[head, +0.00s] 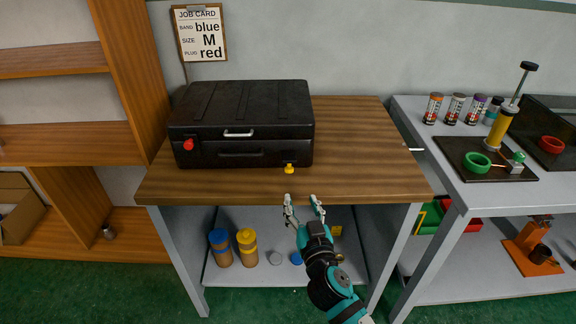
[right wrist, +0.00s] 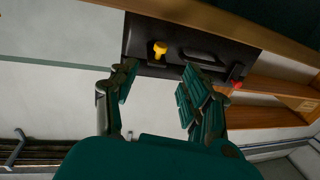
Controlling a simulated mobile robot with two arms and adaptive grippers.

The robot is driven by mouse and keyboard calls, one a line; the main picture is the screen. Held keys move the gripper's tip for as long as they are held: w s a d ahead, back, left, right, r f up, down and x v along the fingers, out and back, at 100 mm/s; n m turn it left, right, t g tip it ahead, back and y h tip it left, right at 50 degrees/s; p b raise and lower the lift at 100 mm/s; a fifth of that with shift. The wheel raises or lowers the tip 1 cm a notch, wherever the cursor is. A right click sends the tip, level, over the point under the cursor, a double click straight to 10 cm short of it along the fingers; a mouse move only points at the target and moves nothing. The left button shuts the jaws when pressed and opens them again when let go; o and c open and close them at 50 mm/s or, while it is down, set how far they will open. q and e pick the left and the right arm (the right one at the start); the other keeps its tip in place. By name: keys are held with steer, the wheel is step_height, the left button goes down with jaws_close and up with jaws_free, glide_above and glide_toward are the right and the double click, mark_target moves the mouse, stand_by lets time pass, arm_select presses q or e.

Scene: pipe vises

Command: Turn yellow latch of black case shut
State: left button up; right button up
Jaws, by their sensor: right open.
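The black case (head: 240,125) lies closed-looking on the wooden workbench, its front face toward me. The yellow latch (head: 289,169) is at the lower right of that front face and sticks out from it. It also shows in the right wrist view (right wrist: 158,50), ahead of the fingers. A red latch (head: 188,145) is at the left end of the front. My right gripper (head: 304,203) is open and empty in front of the bench edge, just short of the yellow latch and apart from it. My left gripper is out of view.
The wooden bench top (head: 365,150) is clear right of the case. Its front edge lies close to my right gripper. Bottles (head: 248,248) stand on the shelf below. A grey table (head: 455,180) with tools and cans is at the right. A job card (head: 199,33) hangs behind.

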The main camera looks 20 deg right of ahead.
mark_target(290, 173)
steer(key=w, duration=0.9)
steer(key=w+d+p, duration=0.1)
steer(key=w, duration=0.4)
jaws_close()
